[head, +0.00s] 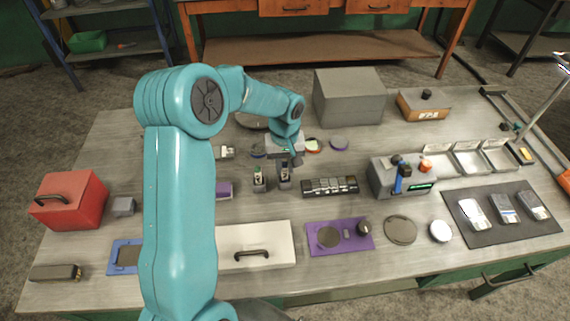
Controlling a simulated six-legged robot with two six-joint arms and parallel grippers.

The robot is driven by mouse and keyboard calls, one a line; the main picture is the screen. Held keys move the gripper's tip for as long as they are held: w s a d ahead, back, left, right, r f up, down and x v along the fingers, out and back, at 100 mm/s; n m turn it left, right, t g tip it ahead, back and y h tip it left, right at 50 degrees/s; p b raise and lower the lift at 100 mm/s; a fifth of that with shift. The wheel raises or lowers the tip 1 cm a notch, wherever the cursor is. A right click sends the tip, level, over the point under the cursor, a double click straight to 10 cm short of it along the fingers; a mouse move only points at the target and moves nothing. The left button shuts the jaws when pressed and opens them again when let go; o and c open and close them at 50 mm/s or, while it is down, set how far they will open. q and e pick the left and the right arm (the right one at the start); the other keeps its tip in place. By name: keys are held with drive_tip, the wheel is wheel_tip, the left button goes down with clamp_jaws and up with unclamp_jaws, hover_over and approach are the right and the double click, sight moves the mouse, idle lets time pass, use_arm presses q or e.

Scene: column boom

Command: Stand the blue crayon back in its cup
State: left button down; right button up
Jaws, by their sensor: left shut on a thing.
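My left gripper (297,160) comes down over the middle of the bench, just above and behind a small dark cup (284,184). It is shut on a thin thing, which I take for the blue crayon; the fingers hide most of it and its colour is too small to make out. A second small dark cup (259,186) stands just to the left, with a small pale and green thing upright in it. I cannot tell whether what the gripper holds touches the nearer cup. My right gripper is not in view.
A black tray with several compartments (330,186) lies right of the cups. A grey device (385,184) with coloured knobs stands further right. A purple mat (322,246) and a white panel (275,235) lie in front. A grey box (348,97) stands behind.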

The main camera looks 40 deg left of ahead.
use_arm(q)
drive_tip(key=shift+d, duration=0.1)
drive_tip(key=c, duration=0.9)
unclamp_jaws()
wheel_tip(320, 180, up, 16)
drive_tip(key=p, duration=0.7)
drive_tip(key=shift+r, duration=0.2)
drive_tip(key=shift+s, duration=0.1)
